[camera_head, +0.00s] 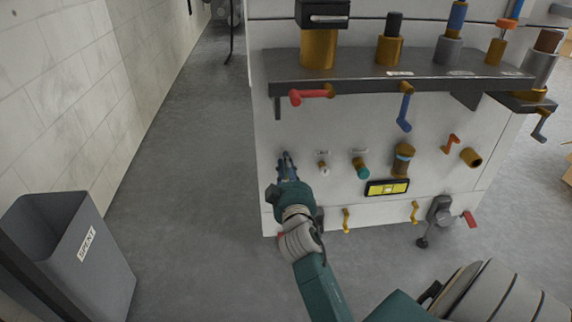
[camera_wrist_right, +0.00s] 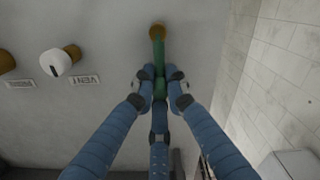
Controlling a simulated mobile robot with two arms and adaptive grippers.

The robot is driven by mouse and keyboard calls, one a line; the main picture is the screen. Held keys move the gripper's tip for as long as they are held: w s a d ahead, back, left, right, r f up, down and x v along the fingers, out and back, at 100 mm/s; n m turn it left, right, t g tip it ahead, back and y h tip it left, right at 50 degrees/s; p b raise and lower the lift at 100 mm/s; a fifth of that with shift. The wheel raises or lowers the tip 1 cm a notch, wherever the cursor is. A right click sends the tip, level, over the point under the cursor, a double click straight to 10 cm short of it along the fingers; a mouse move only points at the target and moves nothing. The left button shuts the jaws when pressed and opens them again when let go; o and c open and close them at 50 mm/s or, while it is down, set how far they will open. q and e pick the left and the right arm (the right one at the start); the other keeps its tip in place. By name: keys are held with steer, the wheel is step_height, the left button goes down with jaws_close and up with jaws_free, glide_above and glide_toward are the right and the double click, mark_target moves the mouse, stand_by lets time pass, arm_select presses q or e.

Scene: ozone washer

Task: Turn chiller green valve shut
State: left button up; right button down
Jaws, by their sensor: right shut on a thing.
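The green valve handle (camera_wrist_right: 158,52) shows in the right wrist view, running from a brass fitting (camera_wrist_right: 157,30) on the pale machine panel. My right gripper (camera_wrist_right: 161,88) has its blue fingers shut around the handle's free end. In the head view, my right gripper (camera_head: 287,165) is against the lower left of the machine's front panel (camera_head: 330,130), and it hides the green handle there. My left gripper is not in view.
A white knob (camera_head: 323,168) and a teal-tipped brass fitting (camera_head: 360,167) sit right of the gripper. Above are a red lever (camera_head: 312,95), a blue lever (camera_head: 406,108) and a dark shelf (camera_head: 350,73). A grey bin (camera_head: 105,262) stands left; the floor between is clear.

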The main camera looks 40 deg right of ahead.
mark_target(285, 127)
steer(key=c, duration=1.7)
jaws_free()
steer(key=shift+f, duration=0.1)
steer(key=shift+c, duration=0.2)
step_height(285, 127, up, 10)
steer(key=shift+r, duration=0.1)
